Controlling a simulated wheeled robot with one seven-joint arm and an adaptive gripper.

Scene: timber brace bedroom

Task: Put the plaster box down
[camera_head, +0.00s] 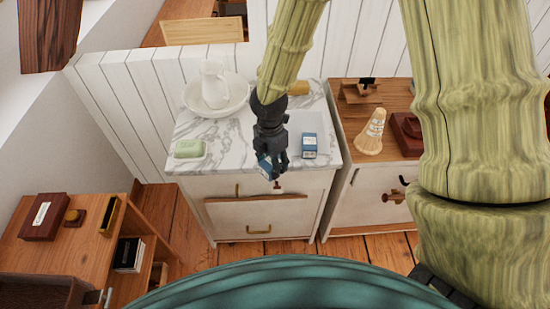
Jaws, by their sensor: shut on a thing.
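My gripper (273,172) points down at the front edge of the marble-topped cabinet (235,150). It is shut on a small blue box, the plaster box (264,166), which is partly hidden behind the dark fingers. The box looks tilted. I cannot tell whether it touches the marble top or hangs just in front of its edge. A second blue box with a pale label (309,146) stands on the right part of the top, apart from my gripper.
A white jug (213,85) in a basin (234,102) stands at the back left, and a green soap bar (189,149) lies at the front left. Bare marble lies between soap and gripper. A wooden cabinet (340,100) stands right, a desk (60,255) lower left.

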